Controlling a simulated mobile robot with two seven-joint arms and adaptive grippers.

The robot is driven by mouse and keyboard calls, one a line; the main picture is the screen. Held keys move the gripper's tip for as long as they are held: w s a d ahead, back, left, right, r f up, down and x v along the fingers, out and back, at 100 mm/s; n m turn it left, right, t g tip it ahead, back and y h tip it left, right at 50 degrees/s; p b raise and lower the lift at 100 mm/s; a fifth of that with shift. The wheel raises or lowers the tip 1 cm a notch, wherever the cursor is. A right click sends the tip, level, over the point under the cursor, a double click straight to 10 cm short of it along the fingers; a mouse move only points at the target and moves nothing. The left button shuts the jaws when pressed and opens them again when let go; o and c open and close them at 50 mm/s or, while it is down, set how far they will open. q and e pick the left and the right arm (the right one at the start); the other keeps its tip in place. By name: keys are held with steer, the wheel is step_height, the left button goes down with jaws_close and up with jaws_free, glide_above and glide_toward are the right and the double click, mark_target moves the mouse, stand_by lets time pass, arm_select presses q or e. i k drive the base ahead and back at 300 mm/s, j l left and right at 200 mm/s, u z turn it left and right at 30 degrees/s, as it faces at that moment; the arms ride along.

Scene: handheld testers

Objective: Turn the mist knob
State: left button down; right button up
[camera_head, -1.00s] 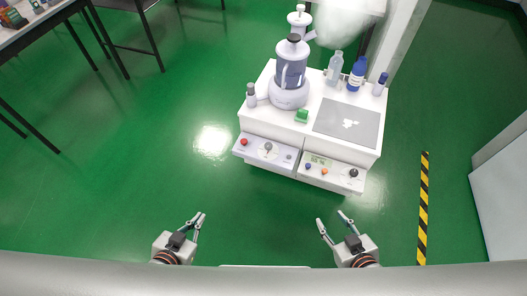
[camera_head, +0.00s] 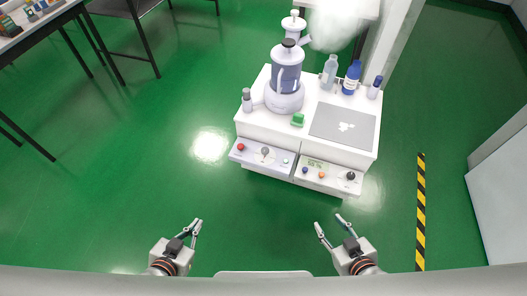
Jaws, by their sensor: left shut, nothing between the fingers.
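A white bench unit stands ahead with two sloped control panels on its front. The left panel (camera_head: 251,158) has a red button, a grey knob (camera_head: 265,151) on a pale dial and a small teal button. The right panel (camera_head: 330,179) has a display, a blue button, an orange button and a black knob (camera_head: 351,176). I cannot read which knob is for mist. A grey-white device (camera_head: 285,85) with a clear vessel stands on top, with pale mist (camera_head: 338,25) behind it. My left gripper (camera_head: 196,224) is shut and empty. My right gripper (camera_head: 329,224) is open and empty. Both are well short of the panels.
Bottles (camera_head: 351,77), a green block (camera_head: 297,120) and a grey mat (camera_head: 355,118) with white pieces are on the unit's top. A table (camera_head: 45,22) is far left. Yellow-black floor tape (camera_head: 421,210) and a white cabinet (camera_head: 497,200) are right. Floor ahead is clear.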

mark_target(265, 150)
steer(key=k+j, duration=0.55)
steer(key=k, duration=0.25)
